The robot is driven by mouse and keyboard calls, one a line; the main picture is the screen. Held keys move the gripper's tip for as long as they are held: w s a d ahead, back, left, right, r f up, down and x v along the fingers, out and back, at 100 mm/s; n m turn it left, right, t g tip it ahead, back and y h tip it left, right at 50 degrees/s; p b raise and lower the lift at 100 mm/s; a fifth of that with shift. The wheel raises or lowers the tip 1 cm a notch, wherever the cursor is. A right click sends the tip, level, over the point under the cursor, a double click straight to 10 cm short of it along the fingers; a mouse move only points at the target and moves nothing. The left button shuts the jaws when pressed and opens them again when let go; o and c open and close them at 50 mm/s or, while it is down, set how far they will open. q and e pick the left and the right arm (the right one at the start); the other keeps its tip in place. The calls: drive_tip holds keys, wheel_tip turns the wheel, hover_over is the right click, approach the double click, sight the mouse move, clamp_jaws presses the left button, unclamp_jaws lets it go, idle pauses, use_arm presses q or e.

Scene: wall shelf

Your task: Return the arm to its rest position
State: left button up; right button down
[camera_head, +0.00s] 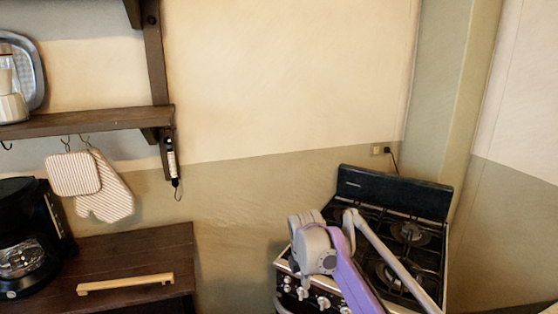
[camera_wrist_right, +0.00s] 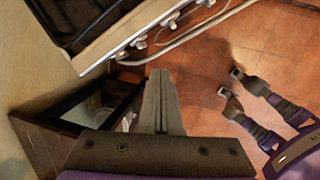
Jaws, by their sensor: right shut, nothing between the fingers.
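My right arm (camera_head: 343,273), purple and grey, comes up from the bottom of the head view in front of the stove. Its bent grey joint is in front of the stove's left part. I cannot make out the right fingertips in the head view. In the right wrist view my right gripper (camera_wrist_right: 160,75) has its grey fingers together, with nothing between them. It points over the tiled floor beside the stove.
The stove (camera_head: 395,191) stands in the right corner; its front shows in the wrist view (camera_wrist_right: 110,42). A dark wooden cabinet (camera_head: 130,245) holds a coffee maker (camera_head: 30,235) and a light wooden bar (camera_head: 125,284). A wall shelf (camera_head: 90,122) has mitts hanging below. Tiled floor (camera_wrist_right: 205,65) is open.

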drive_tip(key=s+d+r+m+p, duration=0.1)
drive_tip(key=s+d+r+m, duration=0.1)
drive_tip(key=s+m, duration=0.25)
drive_tip(key=s+d+r+m+p, duration=0.1)
drive_tip(key=s+d+r+m, duration=0.15)
drive_tip(key=s, duration=0.35)
drive_tip(key=s+d+f+m+t+p, duration=0.1)
drive_tip(key=s+d+f+m, duration=0.1)
drive_tip(key=s+m, duration=0.3)
drive_tip(key=s+d+f+m+t+p, duration=0.1)
drive_tip(key=s+m, duration=0.4)
drive_tip(key=s, duration=0.6)
drive_tip(key=s+d+f+m+p, duration=0.1)
drive_tip(key=s+d+f+m, duration=0.2)
drive_tip(key=s+f+m, duration=0.2)
drive_tip(key=s, duration=0.3)
drive_tip(key=shift+s+f+t+y, duration=0.2)
drive_tip(key=shift+t+y, duration=0.1)
drive_tip(key=shift+t, duration=0.1)
